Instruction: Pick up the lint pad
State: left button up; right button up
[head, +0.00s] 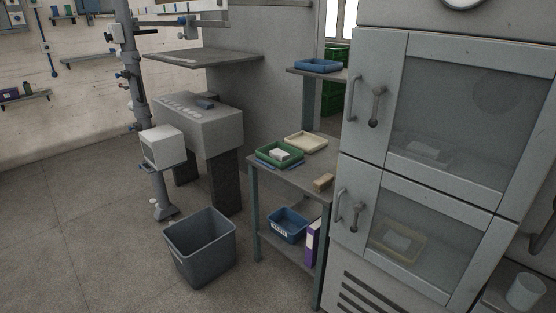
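Other pale flat items show dimly behind the cabinet glass, one in the lower compartment (397,241) on a yellowish tray and one in the upper compartment (428,149). Neither of my grippers is in view.
The side table (290,181) also holds a cream tray (306,142) and a tan block (323,182); a blue bin (289,224) and purple binder sit below. A grey waste bin (201,254) stands on the floor. Both cabinet doors (459,117) are shut. Floor at left is clear.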

aim_at(279, 154)
jog(key=i+j, duration=0.2)
jog(key=i, duration=0.4)
jog(key=i+j, duration=0.2)
jog(key=i, duration=0.4)
jog(key=i+j+u, duration=0.1)
jog(key=i, duration=0.55)
jog(key=i+j, duration=0.25)
jog(key=i, duration=0.35)
jog(key=i+j, duration=0.15)
jog(key=i, duration=0.45)
